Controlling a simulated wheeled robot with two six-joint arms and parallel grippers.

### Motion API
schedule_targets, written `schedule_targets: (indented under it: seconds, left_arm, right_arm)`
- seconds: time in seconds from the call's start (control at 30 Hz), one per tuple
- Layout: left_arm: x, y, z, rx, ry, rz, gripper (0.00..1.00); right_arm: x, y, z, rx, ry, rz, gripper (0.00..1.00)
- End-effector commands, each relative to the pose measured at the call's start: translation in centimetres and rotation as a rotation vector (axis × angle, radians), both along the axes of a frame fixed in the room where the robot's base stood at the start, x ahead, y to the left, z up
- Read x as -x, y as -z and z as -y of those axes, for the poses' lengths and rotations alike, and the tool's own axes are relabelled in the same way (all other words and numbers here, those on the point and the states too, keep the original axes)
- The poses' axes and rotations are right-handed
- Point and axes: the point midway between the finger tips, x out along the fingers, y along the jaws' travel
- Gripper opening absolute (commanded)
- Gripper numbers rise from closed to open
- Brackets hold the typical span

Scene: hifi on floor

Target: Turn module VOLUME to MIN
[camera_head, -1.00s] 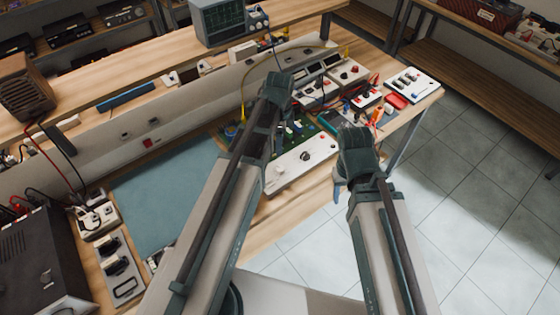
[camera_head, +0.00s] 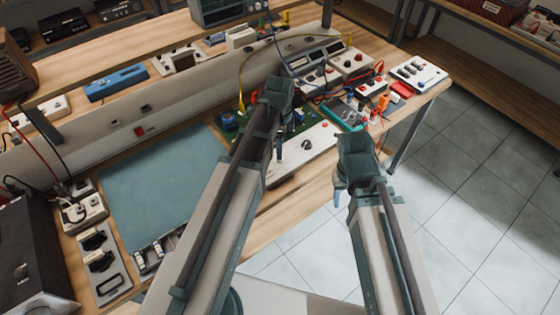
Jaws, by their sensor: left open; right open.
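A white module panel (camera_head: 316,142) lies along the front edge of the wooden bench, with a dark round knob (camera_head: 306,145) and a thin lever near its left end. No VOLUME or MIN lettering is legible, so I cannot tell the knob's setting. My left gripper (camera_head: 280,98) is over the green circuit board behind the panel, up and left of the knob. Its forearm hides part of the board and the panel's left end. My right gripper (camera_head: 350,165) is at the front of the bench, right of the knob. Both grippers are open, apart from the knob, with nothing visible in them.
A blue-grey mat (camera_head: 165,185) leaves clear room at left. White boxes with knobs (camera_head: 352,62), cables and a red-knobbed switch box (camera_head: 372,92) crowd the right. A raised shelf (camera_head: 150,85) runs behind. A black unit (camera_head: 35,255) stands at far left.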

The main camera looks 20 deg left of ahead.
Motion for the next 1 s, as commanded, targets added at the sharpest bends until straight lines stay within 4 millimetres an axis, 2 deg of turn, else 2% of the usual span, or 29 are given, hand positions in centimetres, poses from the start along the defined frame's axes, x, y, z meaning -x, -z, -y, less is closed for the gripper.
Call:
schedule_targets:
  seconds: [0.03,0.3,0.7,1.0]
  left_arm:
    - [0.0,1.5,0.0,0.0,0.0,0.0,0.69]
    - [0.0,4.6,0.0,0.0,0.0,0.0,0.69]
    - [0.0,4.8,0.0,0.0,0.0,0.0,0.67]
    - [0.0,4.9,0.0,0.0,0.0,0.0,0.13]
  right_arm:
    - [0.0,1.5,0.0,0.0,0.0,0.0,0.5]
    - [0.0,4.6,0.0,0.0,0.0,0.0,0.5]
    - [0.0,4.8,0.0,0.0,0.0,0.0,0.5]
    - [0.0,4.8,0.0,0.0,0.0,0.0,0.5]
